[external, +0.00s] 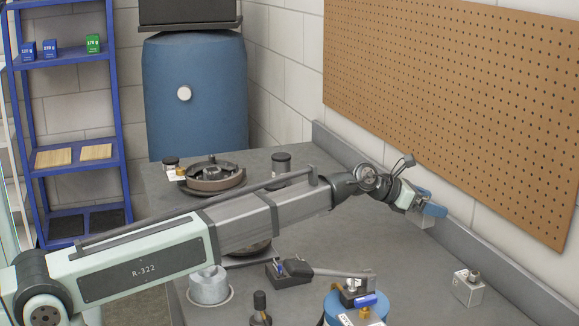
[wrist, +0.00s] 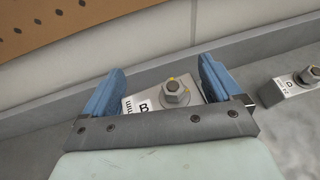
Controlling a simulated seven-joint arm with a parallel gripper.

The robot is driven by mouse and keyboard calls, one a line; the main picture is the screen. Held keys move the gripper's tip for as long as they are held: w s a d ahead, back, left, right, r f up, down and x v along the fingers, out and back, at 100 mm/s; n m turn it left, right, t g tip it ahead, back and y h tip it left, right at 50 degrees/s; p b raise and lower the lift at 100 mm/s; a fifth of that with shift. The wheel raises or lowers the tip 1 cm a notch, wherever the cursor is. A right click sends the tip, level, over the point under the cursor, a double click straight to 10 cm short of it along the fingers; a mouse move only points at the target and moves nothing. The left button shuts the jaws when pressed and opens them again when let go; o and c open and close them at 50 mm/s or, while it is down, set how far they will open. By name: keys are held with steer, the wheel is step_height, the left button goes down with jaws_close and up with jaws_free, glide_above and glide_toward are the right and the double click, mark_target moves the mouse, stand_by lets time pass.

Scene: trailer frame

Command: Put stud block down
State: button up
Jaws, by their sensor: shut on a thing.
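My gripper (external: 428,208) is at the end of the outstretched arm, near the back ledge of the grey bench. Its two blue fingers (wrist: 162,84) are shut on a metal stud block (wrist: 150,103) with a white label reading "B" and a nut and stud on top. The block (external: 423,221) shows as a pale shape under the fingers in the external view. Its lower part is hidden by the gripper in the wrist view. I cannot tell whether its underside touches the bench.
A second stud block (external: 467,288), labelled "D" in the wrist view (wrist: 293,86), stands on the bench to the right. A raised ledge (external: 505,270) runs along the wall below the pegboard (external: 460,100).

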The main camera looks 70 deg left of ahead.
steer(key=s+a+r+n+y, duration=0.1)
steer(key=s+a+n+y, duration=0.3)
steer(key=s+a, duration=1.25)
steer(key=shift+s+d+f, duration=0.25)
steer(key=shift+d+f, duration=0.05)
steer(key=shift+f, duration=1.35)
steer(key=shift+s+d+f, duration=0.25)
steer(key=shift+d+f, duration=0.1)
steer(key=shift+f, duration=1.35)
steer(key=shift+s+d+f, duration=0.25)
steer(key=shift+d+f, duration=0.05)
steer(key=shift+f, duration=1.35)
steer(key=shift+f, duration=0.1)
steer(key=o, duration=1.1)
steer(key=shift+v, duration=3.8)
